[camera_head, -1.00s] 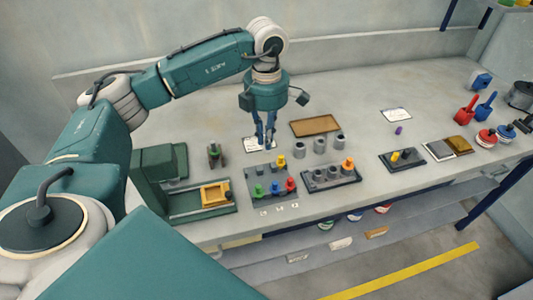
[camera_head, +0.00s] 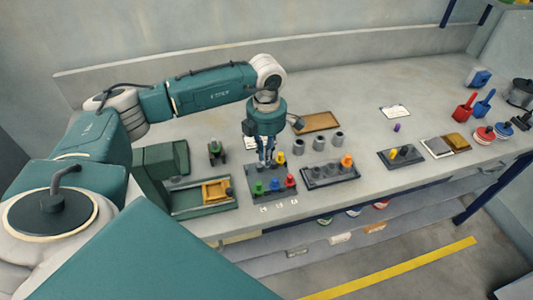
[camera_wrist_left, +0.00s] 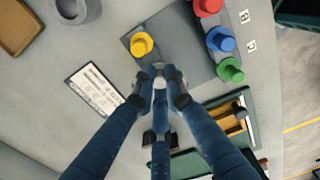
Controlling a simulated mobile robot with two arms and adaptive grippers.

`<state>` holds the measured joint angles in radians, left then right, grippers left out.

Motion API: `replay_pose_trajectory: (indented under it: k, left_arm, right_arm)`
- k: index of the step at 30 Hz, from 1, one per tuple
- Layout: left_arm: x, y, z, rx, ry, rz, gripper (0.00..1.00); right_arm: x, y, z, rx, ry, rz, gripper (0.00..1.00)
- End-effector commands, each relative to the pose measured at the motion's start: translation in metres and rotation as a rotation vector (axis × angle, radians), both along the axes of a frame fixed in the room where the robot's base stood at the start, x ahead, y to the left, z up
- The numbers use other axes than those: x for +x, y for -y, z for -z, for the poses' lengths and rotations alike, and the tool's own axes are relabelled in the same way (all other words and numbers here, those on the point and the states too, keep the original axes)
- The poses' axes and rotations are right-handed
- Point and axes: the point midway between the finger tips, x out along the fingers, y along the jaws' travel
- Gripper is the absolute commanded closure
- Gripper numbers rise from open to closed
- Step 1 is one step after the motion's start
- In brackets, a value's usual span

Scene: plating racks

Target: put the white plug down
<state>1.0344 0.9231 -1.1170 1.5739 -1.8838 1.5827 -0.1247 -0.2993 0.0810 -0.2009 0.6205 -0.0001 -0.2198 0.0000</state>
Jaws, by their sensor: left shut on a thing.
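My left gripper (camera_head: 266,161) is over the back left part of a grey plug rack (camera_head: 255,203), beside the yellow plug (camera_head: 281,159). In the left wrist view its fingertips (camera_wrist_left: 160,84) are closed around a small whitish plug (camera_wrist_left: 159,82), mostly hidden by the fingers. The rack also holds a green plug (camera_head: 258,188), a blue plug (camera_head: 274,184) and a red plug (camera_head: 290,181). I cannot tell whether the white plug touches the rack. My right gripper is not in view.
A second dark rack (camera_head: 330,178) with an orange plug (camera_head: 346,161) stands to the right. A green fixture (camera_head: 187,208) is at the left. Grey cups (camera_head: 320,141) and a brown tray (camera_head: 315,121) lie behind. A white card (camera_wrist_left: 94,88) lies beside the rack.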

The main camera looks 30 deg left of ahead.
Motion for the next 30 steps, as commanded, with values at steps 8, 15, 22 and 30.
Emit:
replay_pose_trajectory:
  k: [8, 15, 22, 30]
  left_arm:
    - [0.000, 0.000, 0.006, 0.000, 0.000, 0.000, 0.77]
    - [0.000, 0.000, 0.006, 0.000, 0.000, 0.000, 0.70]
    - [0.000, 0.000, -0.006, 0.000, 0.000, 0.000, 0.70]
    - [0.002, 0.000, -0.055, -0.001, 0.009, 0.001, 0.70]
  right_arm:
    - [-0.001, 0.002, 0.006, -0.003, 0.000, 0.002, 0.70]
    - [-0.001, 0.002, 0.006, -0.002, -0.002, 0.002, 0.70]
    - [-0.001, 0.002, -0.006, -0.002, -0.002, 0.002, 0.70]
    - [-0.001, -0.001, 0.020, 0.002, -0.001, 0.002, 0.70]
